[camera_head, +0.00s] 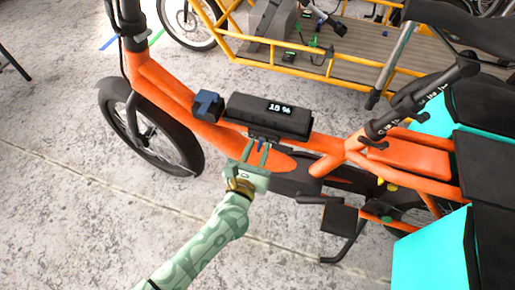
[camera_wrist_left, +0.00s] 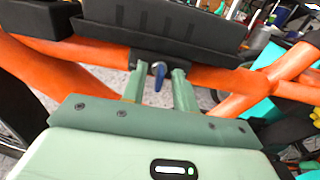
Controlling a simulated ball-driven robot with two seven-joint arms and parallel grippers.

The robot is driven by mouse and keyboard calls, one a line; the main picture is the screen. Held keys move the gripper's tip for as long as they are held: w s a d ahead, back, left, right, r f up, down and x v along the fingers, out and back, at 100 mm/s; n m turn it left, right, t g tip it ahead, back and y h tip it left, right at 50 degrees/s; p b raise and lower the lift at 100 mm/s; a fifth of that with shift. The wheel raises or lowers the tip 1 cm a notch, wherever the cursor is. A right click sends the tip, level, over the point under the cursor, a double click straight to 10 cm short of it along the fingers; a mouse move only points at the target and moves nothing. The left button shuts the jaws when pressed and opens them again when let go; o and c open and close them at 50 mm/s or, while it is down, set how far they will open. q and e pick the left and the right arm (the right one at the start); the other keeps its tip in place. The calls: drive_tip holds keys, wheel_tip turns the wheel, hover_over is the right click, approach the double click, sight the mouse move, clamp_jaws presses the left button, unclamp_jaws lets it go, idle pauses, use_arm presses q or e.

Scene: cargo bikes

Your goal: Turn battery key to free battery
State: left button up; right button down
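The black battery (camera_head: 268,117) sits on the orange bike frame, and its display reads 15 %. Its dark underside (camera_wrist_left: 160,32) crosses the top of the left wrist view. A blue key (camera_wrist_left: 159,77) sits in a dark lock mount just below the battery, its grip pointing downward. My left gripper (camera_head: 256,155), pale green, is below the battery at the near side of the frame. In the left wrist view its two fingers (camera_wrist_left: 159,84) are apart, one on each side of the key, with a gap to it. The right gripper is not in view.
The orange bike frame (camera_head: 165,88) runs behind the gripper. A dark blue block (camera_head: 208,105) sits left of the battery. A pedal (camera_head: 340,218) and turquoise bags (camera_head: 432,255) are to the right. A yellow cargo bike (camera_head: 330,68) stands behind. Floor at lower left is clear.

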use_arm(q)
drive_tip(key=shift+w, duration=0.15)
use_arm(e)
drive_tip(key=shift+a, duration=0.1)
use_arm(q)
clamp_jaws()
